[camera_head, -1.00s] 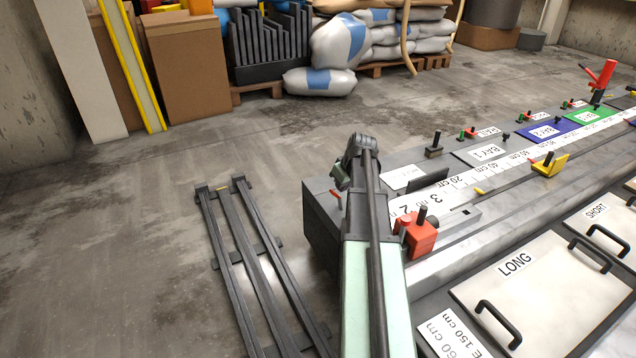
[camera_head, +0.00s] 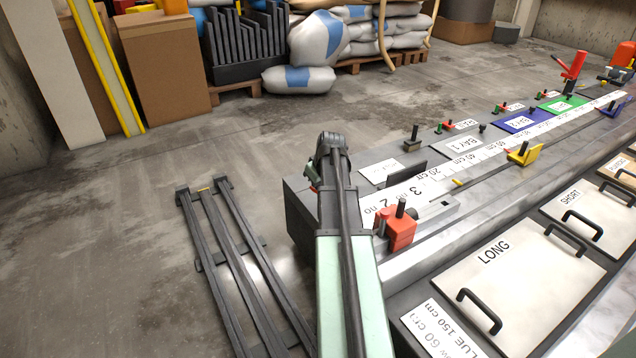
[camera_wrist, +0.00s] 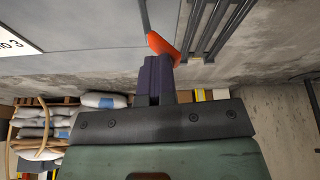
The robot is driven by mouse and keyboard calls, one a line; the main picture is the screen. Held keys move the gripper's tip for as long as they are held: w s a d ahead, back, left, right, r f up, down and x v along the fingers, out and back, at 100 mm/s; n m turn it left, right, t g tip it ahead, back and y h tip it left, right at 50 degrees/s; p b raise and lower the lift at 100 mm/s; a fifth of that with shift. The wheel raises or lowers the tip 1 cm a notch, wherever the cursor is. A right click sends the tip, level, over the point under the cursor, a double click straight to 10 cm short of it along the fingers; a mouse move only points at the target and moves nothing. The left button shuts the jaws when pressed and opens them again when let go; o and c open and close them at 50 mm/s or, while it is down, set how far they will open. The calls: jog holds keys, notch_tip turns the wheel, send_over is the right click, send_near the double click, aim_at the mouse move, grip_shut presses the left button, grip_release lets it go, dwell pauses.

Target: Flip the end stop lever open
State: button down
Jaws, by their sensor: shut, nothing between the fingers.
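A small orange-red lever (camera_wrist: 163,47) shows in the wrist view at the end of the bench, beyond my fingertips. My gripper (camera_wrist: 156,60) has its two dark fingers together with nothing between them. Their tips are right at the lever, partly covering it; I cannot tell whether they touch. My arm hides the rest there, and my fingers are not seen in that view.
A red block with a black pin (camera_head: 400,228) stands on the bench, right of my arm. A yellow stop (camera_head: 522,153) sits farther along the scale. A dark rail frame (camera_head: 235,265) lies on the floor to the left. Open floor lies behind the bench.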

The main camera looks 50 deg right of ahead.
jog(key=d+p+v, duration=0.2)
jog(key=p+v, duration=0.9)
jog(key=v, duration=0.1)
jog(key=shift+r+p, duration=0.35)
jog(key=shift+r, duration=0.05)
jog(key=shift+w, duration=0.15)
